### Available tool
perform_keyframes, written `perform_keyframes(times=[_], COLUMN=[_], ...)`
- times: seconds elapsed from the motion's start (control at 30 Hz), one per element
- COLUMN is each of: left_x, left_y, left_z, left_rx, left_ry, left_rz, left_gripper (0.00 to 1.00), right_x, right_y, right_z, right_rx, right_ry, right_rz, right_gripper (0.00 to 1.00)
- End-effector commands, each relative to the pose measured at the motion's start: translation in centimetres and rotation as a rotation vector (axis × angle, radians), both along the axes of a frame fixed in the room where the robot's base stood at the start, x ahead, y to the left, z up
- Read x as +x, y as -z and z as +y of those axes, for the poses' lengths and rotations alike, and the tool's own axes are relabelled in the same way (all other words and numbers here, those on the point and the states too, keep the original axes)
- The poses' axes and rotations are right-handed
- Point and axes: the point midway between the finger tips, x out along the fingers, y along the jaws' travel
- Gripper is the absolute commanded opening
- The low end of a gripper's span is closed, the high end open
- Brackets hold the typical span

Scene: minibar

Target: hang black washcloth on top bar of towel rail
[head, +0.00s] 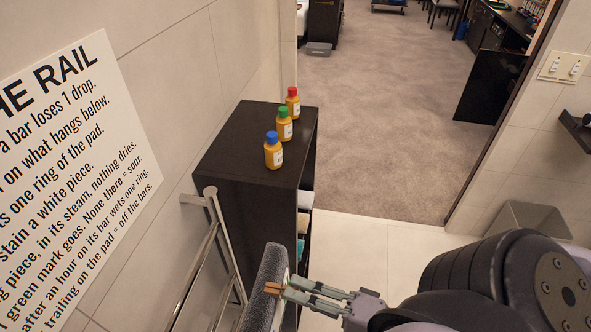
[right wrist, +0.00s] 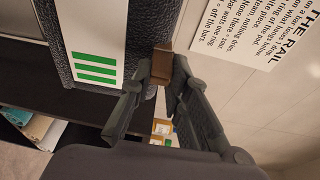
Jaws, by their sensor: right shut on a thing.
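The dark grey-black washcloth (head: 262,283) is at the bottom of the head view, to the right of the metal towel rail (head: 219,243). In the right wrist view the washcloth (right wrist: 60,44) has a white band with green stripes. My right gripper (head: 274,288) reaches in from the right. Its fingers are shut on a small brown tab (right wrist: 162,62) at the cloth's edge. The cloth's lower part is cut off, and I cannot tell whether it touches a bar. My left gripper is not in view.
A dark cabinet (head: 236,148) stands behind the rail, with bottles capped blue (head: 273,152), green (head: 284,126) and red (head: 292,103) on top. Folded cloths (head: 304,222) sit on its open side shelves. A printed sign (head: 75,170) is on the left wall. Open floor lies beyond.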

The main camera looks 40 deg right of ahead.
Motion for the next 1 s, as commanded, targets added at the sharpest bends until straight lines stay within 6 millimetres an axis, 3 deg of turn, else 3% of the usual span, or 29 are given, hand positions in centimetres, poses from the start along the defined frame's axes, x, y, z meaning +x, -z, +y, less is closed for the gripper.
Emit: perform_keyframes(times=[0.27, 0.6, 1.0], left_x=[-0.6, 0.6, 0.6], left_y=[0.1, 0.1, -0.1], left_z=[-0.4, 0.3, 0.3], left_rx=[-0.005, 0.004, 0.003], left_ry=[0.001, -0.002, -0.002], left_rz=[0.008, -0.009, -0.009], left_gripper=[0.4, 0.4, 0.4], right_x=[0.3, 2.4, 4.9], right_y=[0.0, -0.1, -0.1], right_z=[0.2, 1.8, 3.7], right_rx=[0.0, 0.003, 0.002], right_ry=[0.0, 0.001, 0.002], right_rz=[-0.004, -0.008, -0.006], right_gripper=[0.0, 0.0, 0.0])
